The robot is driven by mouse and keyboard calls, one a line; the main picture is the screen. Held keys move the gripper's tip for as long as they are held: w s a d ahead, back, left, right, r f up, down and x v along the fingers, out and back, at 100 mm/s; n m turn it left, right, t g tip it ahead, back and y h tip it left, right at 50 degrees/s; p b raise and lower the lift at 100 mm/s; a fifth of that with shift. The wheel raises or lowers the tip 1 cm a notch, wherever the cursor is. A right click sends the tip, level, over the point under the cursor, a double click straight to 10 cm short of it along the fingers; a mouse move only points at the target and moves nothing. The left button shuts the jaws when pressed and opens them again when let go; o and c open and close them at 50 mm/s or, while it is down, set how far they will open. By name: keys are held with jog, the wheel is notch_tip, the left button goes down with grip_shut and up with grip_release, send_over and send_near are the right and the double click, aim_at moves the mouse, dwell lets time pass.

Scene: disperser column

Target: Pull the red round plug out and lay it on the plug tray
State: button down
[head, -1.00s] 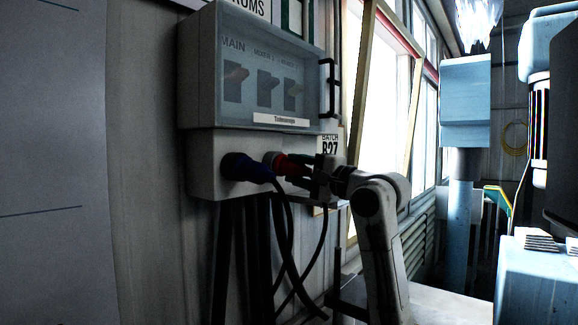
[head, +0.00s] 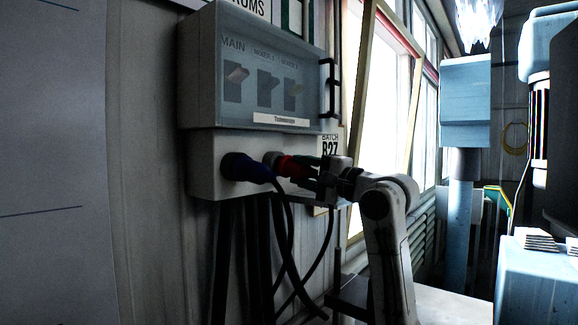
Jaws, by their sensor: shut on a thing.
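The red round plug (head: 291,166) is at the front of the grey socket box, beside its round socket (head: 271,158). I cannot tell whether it is still seated. My gripper (head: 304,172) is shut on the red plug from the right, and its dark fingers hide part of it. A blue plug (head: 246,168) with a dark cable sits in the socket to the left. A green part (head: 308,160) shows behind my fingers, mostly hidden. I cannot clearly make out the plug tray.
Above the sockets is a clear-covered switch panel (head: 262,70) with a black handle (head: 331,88). Dark cables (head: 283,250) hang below the box, near my arm. A dark ledge (head: 350,297) and a pale surface (head: 440,302) lie at lower right.

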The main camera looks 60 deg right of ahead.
aim_at(316, 174)
jog(key=shift+v, duration=2.3)
